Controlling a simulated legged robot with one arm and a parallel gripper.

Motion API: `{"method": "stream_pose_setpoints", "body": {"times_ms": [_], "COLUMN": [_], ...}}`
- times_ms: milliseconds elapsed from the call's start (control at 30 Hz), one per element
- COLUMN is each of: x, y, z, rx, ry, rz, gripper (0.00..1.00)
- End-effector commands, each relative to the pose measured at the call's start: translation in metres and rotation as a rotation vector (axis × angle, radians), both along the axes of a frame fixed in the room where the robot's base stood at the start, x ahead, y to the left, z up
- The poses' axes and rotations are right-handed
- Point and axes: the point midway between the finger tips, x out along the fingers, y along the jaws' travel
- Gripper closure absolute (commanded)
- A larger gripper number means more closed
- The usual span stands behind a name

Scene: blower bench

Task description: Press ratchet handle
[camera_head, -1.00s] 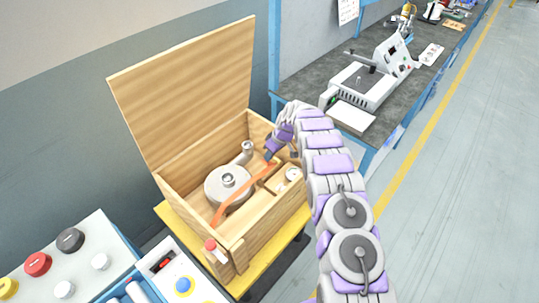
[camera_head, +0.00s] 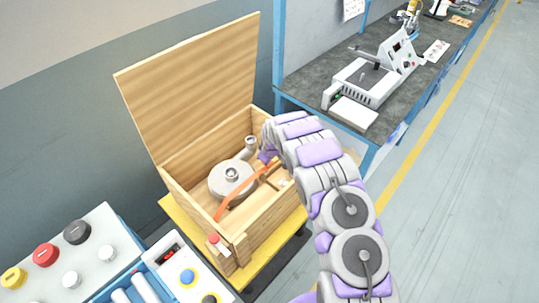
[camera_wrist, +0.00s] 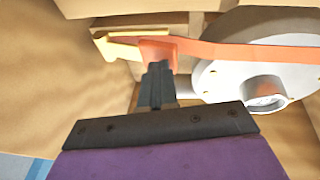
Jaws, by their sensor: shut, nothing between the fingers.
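An orange strap (camera_head: 243,193) runs across the open wooden box (camera_head: 255,232), over a round grey metal blower (camera_head: 230,177). In the wrist view the strap (camera_wrist: 245,52) ends at an orange-red block (camera_wrist: 158,52) with a yellow lever-like piece (camera_wrist: 118,46) beside it. These look like the ratchet and its handle. My gripper (camera_wrist: 157,82) is shut and empty, its dark fingertips at the lower edge of the block. I cannot tell whether they touch it. In the head view my gripper (camera_head: 267,156) is inside the box's right side, its fingertips mostly hidden.
The box's lid (camera_head: 195,85) stands open at the back. A button panel (camera_head: 62,256) and a blue tray (camera_head: 158,268) are at lower left. A workbench (camera_head: 308,80) with a grey device (camera_head: 370,80) stands behind at right. The floor at right is clear.

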Motion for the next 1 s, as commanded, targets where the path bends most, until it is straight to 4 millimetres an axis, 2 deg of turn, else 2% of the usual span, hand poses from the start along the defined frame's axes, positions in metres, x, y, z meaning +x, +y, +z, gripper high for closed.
{"method": "stream_pose_setpoints", "body": {"times_ms": [167, 367, 800, 1000], "x": [-0.007, -0.006, -0.006, -0.006], "y": [0.005, 0.004, 0.005, 0.005], "z": [-0.012, -0.011, 0.004, 0.005], "rx": [-0.006, -0.005, -0.005, -0.005], "ry": [0.002, 0.0, 0.0, 0.0], "rz": [-0.001, -0.001, -0.001, -0.001], "gripper": [1.0, 1.0, 1.0, 1.0]}}
